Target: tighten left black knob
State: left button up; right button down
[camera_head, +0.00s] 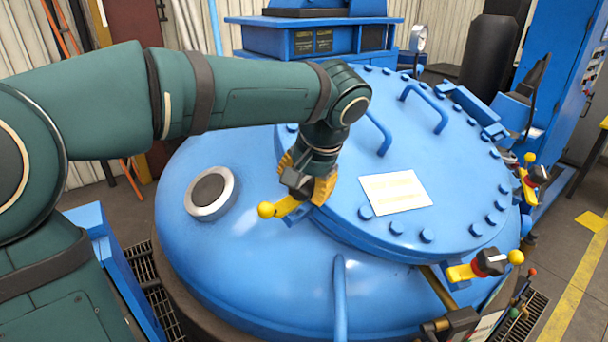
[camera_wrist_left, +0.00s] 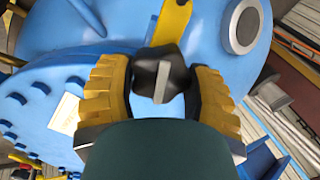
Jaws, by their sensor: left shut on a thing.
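The left black knob (camera_head: 297,181) sits on a yellow clamp (camera_head: 284,207) at the left edge of the blue furnace lid (camera_head: 330,232). My left gripper (camera_head: 309,183) reaches down over the knob, with its yellow fingers on both sides. In the left wrist view the black knob (camera_wrist_left: 161,76), with a pale bar across it, lies between the finger pads of my left gripper (camera_wrist_left: 158,92). My left gripper is shut on this knob. Another black knob (camera_head: 490,262) on a yellow clamp is at the front right of the lid. My right gripper is not in view.
Blue handles (camera_head: 424,107) stand up from the lid, and bolts ring its rim. A round grey-rimmed port (camera_head: 211,193) is left of the gripper. A further black knob (camera_head: 537,176) is at the right edge. A blue pipe (camera_head: 340,297) rises in front.

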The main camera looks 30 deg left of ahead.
pick_arm(q)
jog(key=shift+r+m+p, duration=0.1)
jog(key=shift+m+p, duration=0.25)
jog(key=shift+m, duration=0.55)
jog(key=o, duration=1.2)
jog(key=v, duration=1.2)
jog(key=shift+s, duration=0.1)
